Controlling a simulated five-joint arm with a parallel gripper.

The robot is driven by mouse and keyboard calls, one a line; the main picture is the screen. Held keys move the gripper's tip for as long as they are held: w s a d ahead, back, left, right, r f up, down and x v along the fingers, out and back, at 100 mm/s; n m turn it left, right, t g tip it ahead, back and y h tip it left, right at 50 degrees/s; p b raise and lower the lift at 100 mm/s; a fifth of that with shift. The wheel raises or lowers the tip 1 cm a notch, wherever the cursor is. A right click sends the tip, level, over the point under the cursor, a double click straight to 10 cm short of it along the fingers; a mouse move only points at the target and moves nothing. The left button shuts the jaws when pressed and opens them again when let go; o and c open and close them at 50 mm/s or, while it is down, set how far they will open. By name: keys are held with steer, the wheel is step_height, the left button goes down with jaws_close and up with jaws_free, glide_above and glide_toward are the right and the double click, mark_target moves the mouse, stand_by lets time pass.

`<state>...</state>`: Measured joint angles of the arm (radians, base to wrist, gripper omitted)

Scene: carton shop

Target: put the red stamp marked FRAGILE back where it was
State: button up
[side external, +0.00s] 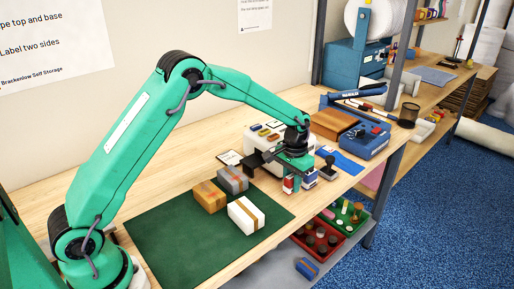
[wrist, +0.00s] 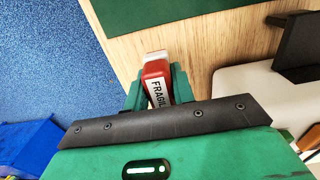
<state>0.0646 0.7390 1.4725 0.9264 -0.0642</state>
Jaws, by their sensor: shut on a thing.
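The red stamp marked FRAGILE (wrist: 155,78) is between the green fingers of my gripper (wrist: 153,92) in the wrist view. My gripper is shut on it. The stamp's white end points away from the wrist, and the label faces the camera. In the side external view my gripper (side external: 296,164) is over the front edge of the bench. Wood and blue floor show around the stamp in the wrist view.
A white unit (side external: 256,153) with coloured items on top stands behind my gripper. Small cartons (side external: 245,215) sit on the green mat (side external: 165,250). Trays (side external: 318,240) stand on the lower shelf.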

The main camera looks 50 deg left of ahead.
mark_target(291, 189)
steer(key=shift+f, duration=1.5)
steer(key=o, duration=0.8)
steer(key=shift+f, duration=0.1)
step_height(291, 189, up, 12)
steer(key=shift+r, duration=0.15)
